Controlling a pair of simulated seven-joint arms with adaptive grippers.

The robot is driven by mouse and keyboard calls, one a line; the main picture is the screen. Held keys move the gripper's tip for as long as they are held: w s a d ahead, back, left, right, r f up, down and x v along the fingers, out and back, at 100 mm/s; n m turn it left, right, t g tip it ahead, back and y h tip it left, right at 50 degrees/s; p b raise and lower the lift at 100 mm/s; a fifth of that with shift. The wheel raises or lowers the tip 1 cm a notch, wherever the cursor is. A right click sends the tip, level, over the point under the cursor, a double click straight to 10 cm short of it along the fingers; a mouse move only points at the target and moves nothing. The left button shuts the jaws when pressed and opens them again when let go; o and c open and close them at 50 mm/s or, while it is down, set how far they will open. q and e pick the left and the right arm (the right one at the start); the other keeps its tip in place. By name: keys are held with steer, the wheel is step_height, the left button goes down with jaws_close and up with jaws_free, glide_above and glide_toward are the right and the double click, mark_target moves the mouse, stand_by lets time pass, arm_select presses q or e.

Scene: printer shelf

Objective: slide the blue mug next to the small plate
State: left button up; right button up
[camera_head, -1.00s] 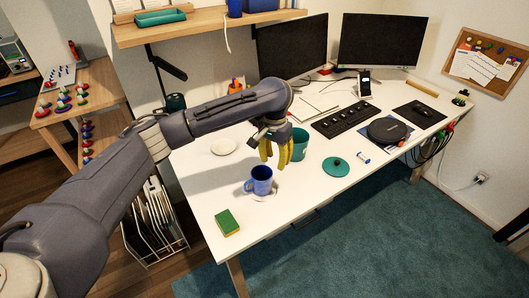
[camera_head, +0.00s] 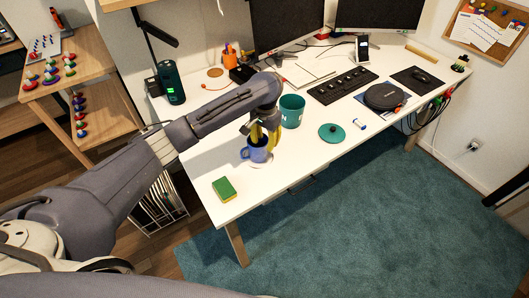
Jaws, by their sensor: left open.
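The blue mug (camera_head: 258,154) stands upright near the front edge of the white desk, its handle to the left. A pale round shape like a saucer shows under its base. My left gripper (camera_head: 265,136) is open, with its yellow fingers down at the mug's rim; one finger seems to reach inside, but I cannot tell whether they touch it. My right gripper is not in view.
A teal bin (camera_head: 291,111) stands close to the right of the gripper. A green and yellow sponge (camera_head: 224,189) lies at the front left. The desk left of the mug looks clear.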

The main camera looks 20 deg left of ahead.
mark_target(264, 152)
arm_select(q)
steer(key=shift+f, duration=3.35)
steer(key=shift+o, duration=0.2)
steer(key=shift+a, duration=0.1)
jaws_close()
